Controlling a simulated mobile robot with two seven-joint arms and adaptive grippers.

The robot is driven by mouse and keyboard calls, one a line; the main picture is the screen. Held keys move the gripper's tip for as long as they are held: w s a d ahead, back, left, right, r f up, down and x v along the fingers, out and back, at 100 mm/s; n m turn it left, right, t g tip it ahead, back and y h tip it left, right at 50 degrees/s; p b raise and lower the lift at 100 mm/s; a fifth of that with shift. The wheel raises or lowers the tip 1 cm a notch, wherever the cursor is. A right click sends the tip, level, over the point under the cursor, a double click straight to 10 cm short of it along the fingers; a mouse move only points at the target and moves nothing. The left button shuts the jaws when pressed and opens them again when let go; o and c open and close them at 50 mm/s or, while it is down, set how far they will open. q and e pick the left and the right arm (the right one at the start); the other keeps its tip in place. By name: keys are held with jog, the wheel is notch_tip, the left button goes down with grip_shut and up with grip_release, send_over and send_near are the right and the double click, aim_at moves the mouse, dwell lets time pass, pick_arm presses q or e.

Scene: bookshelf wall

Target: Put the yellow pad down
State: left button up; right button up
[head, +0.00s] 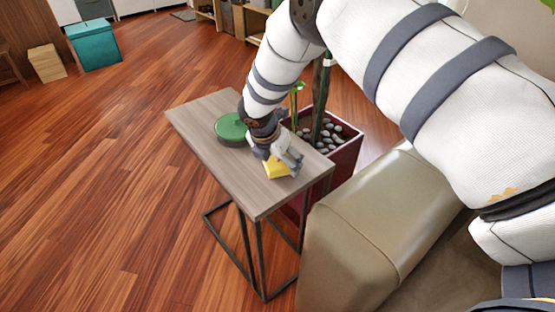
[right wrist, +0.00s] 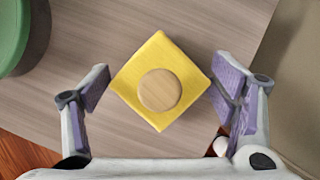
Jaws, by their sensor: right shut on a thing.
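The yellow pad (head: 276,170) is a square block at the near part of a small grey wood-topped side table (head: 205,112). In the right wrist view the yellow pad (right wrist: 160,50) is turned cornerwise, with a round wooden knob (right wrist: 159,90) on its top. My right gripper (head: 279,160) is over the table, shut on the pad, with a finger at its left and right corners. I cannot tell whether the pad touches the tabletop. My left gripper is not in view.
A round green thing (head: 231,127) stands on the table behind the pad. A red planter (head: 346,152) with stones and green stems stands just right of the table. A beige sofa arm (head: 365,215) is at the near right. Bare wood floor lies left.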

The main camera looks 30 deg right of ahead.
jog(key=shift+f, duration=0.2)
jog(key=o, duration=1.3)
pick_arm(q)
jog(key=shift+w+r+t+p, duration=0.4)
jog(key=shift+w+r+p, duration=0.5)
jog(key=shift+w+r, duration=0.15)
pick_arm(e)
jog(key=v, duration=1.2)
jog(key=shift+r, duration=0.2)
